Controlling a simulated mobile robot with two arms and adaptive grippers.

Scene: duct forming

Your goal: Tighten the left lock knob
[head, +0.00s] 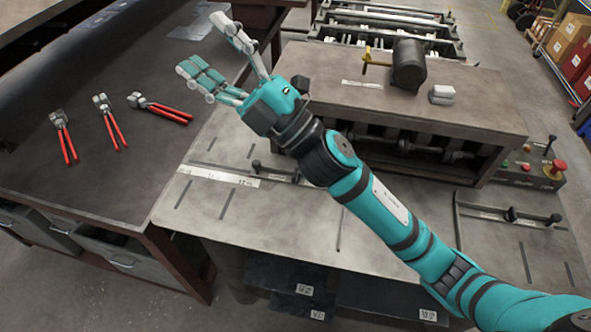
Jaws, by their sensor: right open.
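A small black lock knob (256,165) stands on the left part of the machine's grey metal table, by a white scale strip. A second dark knob (297,176) sits just right of it, partly close behind my arm. I cannot tell from this view how tight either knob is. My right gripper (204,46) is teal with pale grey fingertips. Its fingers are spread and empty, up and left of the knobs, apart from them, above the gap between the machine and the workbench. My left gripper is not in view.
Three red-handled pliers (112,128) lie on the dark workbench (40,195) at left. The machine's raised housing (470,105) carries a dark cylinder (409,64). A control box with a red button (558,167) and another guide bar with knobs (511,214) are at right.

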